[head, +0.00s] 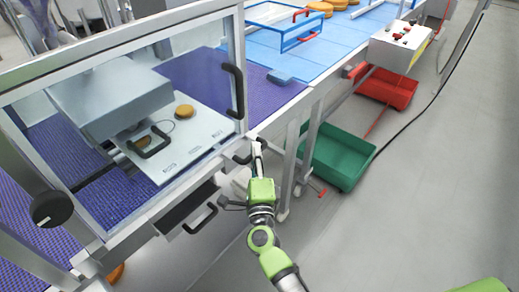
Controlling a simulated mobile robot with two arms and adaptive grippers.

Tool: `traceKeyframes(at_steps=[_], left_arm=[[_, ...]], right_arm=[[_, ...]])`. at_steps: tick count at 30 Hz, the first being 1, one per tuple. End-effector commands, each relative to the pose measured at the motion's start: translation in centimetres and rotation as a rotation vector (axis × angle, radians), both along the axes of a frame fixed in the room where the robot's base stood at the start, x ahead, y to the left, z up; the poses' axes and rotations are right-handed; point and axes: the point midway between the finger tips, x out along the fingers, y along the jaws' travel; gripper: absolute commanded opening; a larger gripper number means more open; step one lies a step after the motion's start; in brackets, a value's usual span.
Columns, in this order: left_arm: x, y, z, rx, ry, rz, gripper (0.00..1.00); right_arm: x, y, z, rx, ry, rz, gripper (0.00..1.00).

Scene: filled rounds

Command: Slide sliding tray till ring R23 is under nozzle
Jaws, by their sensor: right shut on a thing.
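The sliding tray (207,122) is a pale plate inside the clear-walled machine, with a black handle (150,146) on it. One orange-brown round (184,111) sits on the tray; another shows partly near the handle. Small labels along the tray's front edge are too small to read, so I cannot tell which ring is R23. The grey head (110,100) stands over the tray's left part; its nozzle is not clearly visible. My right gripper (256,150) is outside the machine, shut at a dark handle (241,156) on the frame's lower rail. My left gripper is not in view.
A tall black handle (233,90) is on the clear guard. A drawer handle (201,218) is below. A blue-framed tray (285,25) and a control box (400,42) are at the back.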

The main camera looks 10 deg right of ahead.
Motion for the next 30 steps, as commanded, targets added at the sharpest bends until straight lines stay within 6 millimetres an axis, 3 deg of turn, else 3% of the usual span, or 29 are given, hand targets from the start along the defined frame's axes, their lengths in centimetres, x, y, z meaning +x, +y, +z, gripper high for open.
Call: traceKeyframes(at_steps=[11, 12, 13, 24, 30], left_arm=[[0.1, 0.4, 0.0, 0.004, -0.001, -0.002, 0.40], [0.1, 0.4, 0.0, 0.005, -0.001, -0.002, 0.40], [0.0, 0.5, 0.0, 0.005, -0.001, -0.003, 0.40], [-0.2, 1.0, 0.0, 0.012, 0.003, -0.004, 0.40], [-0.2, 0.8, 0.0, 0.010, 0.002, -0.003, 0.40]], right_arm=[[-0.1, 0.0, -0.1, 0.000, 0.000, -0.002, 0.00], [-0.1, 0.0, -0.1, 0.000, 0.000, -0.002, 0.22], [-0.1, 0.0, -0.1, 0.000, 0.000, -0.002, 0.29], [-0.2, 0.0, -0.1, 0.000, 0.000, -0.001, 0.29], [-2.8, 0.4, -0.5, 0.001, 0.003, 0.000, 0.29]])
